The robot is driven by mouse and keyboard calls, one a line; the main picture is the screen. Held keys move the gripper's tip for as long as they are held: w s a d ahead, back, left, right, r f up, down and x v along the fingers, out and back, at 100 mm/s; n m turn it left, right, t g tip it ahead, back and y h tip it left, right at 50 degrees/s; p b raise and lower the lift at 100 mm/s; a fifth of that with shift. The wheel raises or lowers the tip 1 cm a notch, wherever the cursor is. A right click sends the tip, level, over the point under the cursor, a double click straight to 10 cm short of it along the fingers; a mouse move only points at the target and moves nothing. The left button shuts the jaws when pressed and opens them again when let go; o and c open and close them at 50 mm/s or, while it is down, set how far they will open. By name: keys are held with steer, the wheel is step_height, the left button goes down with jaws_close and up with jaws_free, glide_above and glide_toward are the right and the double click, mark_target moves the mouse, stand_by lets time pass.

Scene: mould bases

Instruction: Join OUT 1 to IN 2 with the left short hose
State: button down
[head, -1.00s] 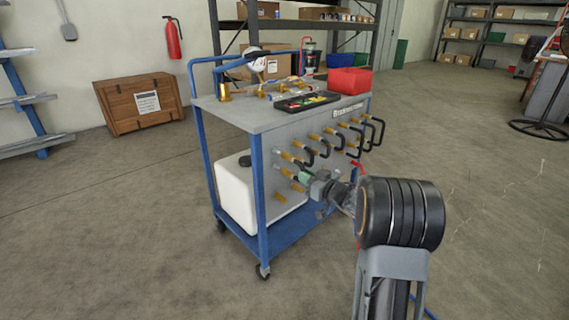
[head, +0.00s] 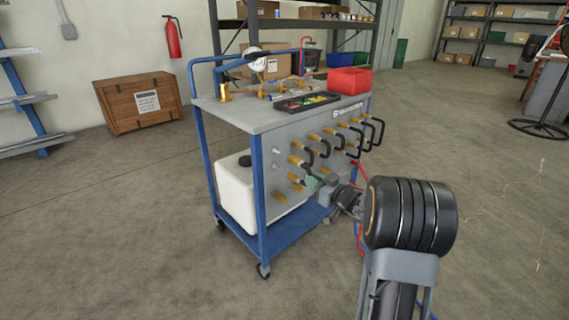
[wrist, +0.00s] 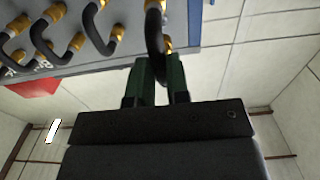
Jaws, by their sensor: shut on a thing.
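My gripper (head: 317,184) has green fingers and is in front of the left part of the cart's panel. It is shut on a short black hose (wrist: 155,32), which shows between the green fingers (wrist: 160,82) in the wrist view. The hose has brass end fittings (head: 296,161), which stand a little out from the panel. Bare grey ports (head: 276,165) show on the panel to their left. A lone brass fitting (head: 281,198) is lower on the panel. Port labels cannot be read, so I cannot tell which are OUT 1 and IN 2.
Other black looped hoses (head: 374,134) with brass ends stick out of the panel to the right, close to my gripper. The blue-framed cart (head: 258,200) carries a red bin (head: 349,80) and a tray (head: 307,103) on top.

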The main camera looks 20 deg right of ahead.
steer(key=shift+p+v, duration=0.3)
steer(key=shift+v, duration=1.5)
